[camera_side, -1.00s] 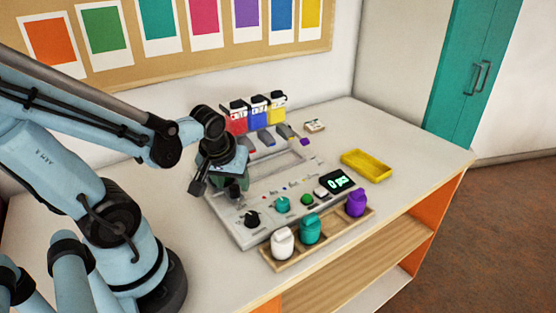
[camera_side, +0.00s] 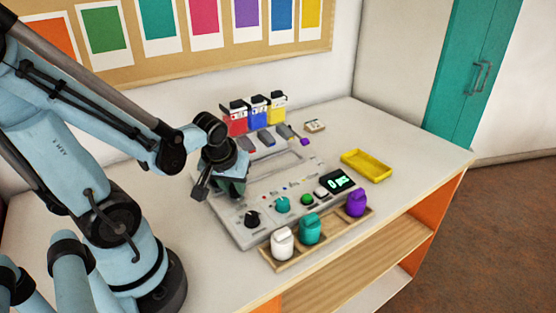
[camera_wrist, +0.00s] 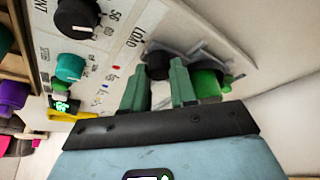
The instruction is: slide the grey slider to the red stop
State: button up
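My gripper (camera_side: 233,188) is low over the left end of the grey control panel (camera_side: 246,233) in the side view, pointing down. In the wrist view my gripper's two green fingers (camera_wrist: 158,77) stand apart. A dark round knob (camera_wrist: 158,62) shows between and beyond their tips; I cannot tell whether they touch it or whether it is the grey slider. A green piece with a dark top (camera_wrist: 207,82) is just right of the fingers. A small red mark (camera_wrist: 116,69) is on the panel, left of the fingers; I cannot tell whether it is the red stop. My gripper hides this part in the side view.
A black knob (camera_side: 252,219) and a teal knob (camera_side: 283,205) are on the panel's front. A wooden tray (camera_side: 271,262) with white, teal and purple jars stands before it. Red, blue and yellow dispensers stand behind. A yellow tray (camera_side: 367,166) is at the right.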

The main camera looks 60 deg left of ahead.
grip_shut()
jog(key=w, duration=0.8)
jog(key=shift+w, duration=0.3)
jog(key=o, duration=0.8)
grip_release()
jog(key=shift+s, duration=0.1)
jog(key=shift+v, duration=6.05)
